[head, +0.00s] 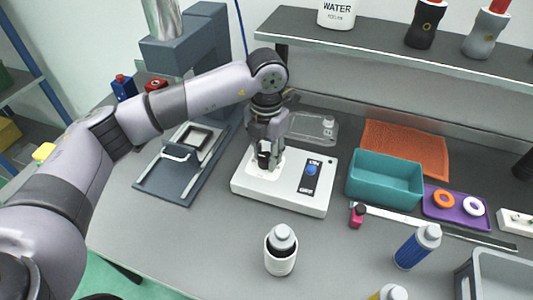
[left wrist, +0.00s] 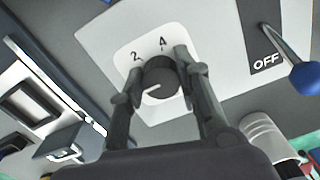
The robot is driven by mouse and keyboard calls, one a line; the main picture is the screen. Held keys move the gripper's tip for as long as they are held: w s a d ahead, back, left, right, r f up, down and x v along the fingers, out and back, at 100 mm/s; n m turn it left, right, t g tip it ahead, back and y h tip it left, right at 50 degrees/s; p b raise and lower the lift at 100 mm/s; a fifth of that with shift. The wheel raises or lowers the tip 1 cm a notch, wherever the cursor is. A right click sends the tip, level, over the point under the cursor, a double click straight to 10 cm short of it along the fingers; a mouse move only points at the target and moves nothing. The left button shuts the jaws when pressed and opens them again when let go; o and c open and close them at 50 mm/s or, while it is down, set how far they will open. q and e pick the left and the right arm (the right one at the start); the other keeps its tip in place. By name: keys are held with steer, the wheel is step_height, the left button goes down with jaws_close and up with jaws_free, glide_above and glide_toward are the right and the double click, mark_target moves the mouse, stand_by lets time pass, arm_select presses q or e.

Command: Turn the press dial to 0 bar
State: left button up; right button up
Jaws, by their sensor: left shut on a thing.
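The press dial (left wrist: 163,78) is a dark round knob on a white plate with the marks 2 and 4 showing beyond it in the left wrist view. Its white pointer line points to the lower left, away from those marks; the mark there is hidden. My left gripper (head: 266,160) reaches down onto the white control box (head: 268,195). Its two fingers (left wrist: 158,80) are closed on opposite sides of the dial. In the head view the gripper mostly hides the dial. My right gripper is not in view.
A blue-knobbed lever (head: 311,170) on a black panel marked OFF stands right of the dial. The press (head: 185,165) is to the left, a teal bin (head: 385,192) to the right. A white bottle (head: 281,258) stands in front. A shelf (head: 390,50) runs above.

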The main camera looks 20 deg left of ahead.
mark_target(267, 155)
arm_select(q)
steer(key=o, duration=1.1)
steer(key=shift+o, duration=0.2)
step_height(267, 155, up, 12)
